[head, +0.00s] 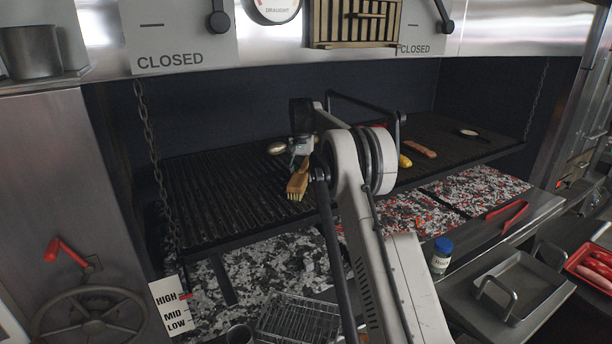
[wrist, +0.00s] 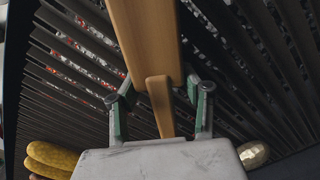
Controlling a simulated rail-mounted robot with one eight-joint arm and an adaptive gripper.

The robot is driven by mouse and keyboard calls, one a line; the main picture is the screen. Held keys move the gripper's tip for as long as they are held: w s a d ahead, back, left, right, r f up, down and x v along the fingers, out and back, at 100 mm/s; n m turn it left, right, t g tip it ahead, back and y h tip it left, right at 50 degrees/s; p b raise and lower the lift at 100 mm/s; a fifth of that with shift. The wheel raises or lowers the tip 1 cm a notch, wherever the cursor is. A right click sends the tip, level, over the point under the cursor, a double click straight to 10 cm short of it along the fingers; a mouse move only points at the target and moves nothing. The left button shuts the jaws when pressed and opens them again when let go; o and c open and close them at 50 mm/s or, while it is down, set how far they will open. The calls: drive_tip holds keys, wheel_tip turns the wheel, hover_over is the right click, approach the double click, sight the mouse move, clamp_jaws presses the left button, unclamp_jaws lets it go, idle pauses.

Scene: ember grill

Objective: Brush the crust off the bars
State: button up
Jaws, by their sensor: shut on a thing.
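A wooden brush (head: 298,182) with pale bristles is over the left part of the grill bars (head: 205,200). My gripper (head: 301,150) is shut on its handle. In the wrist view the handle (wrist: 158,100) runs between the green-padded fingers of my gripper (wrist: 160,92), and the wide brush head (wrist: 146,35) extends beyond them. The bristles point down in the head view, at or just above the bars; I cannot tell whether they touch. The bars also show in the wrist view (wrist: 240,75). No crust can be made out clearly on the dark bars, and my arm hides part of them.
A foil-like lump (head: 277,148) lies left of my gripper. Embers (head: 470,190) lie below.

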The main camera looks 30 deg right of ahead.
sight(316, 178)
drive_tip(key=shift+a, duration=0.95)
drive_tip(key=shift+w, duration=0.3)
drive_tip(key=d+p, duration=0.1)
drive_tip(key=d, duration=0.3)
drive_tip(key=shift+w+d, duration=0.1)
drive_tip(key=shift+w, duration=0.05)
drive_tip(key=shift+d+p, duration=1.15)
drive_tip(key=shift+d, duration=2.25)
drive_tip(key=a+b, duration=0.1)
drive_tip(key=a, duration=0.1)
drive_tip(key=shift+a+f, duration=0.1)
drive_tip(key=shift+a, duration=0.25)
drive_tip(key=shift+a+b, duration=1.4)
drive_tip(key=shift+a, duration=2.7)
drive_tip(key=shift+a+r, duration=0.1)
drive_tip(key=shift+r, duration=0.2)
drive_tip(key=shift+r+p, duration=2.05)
drive_tip(key=shift+r, duration=1.9)
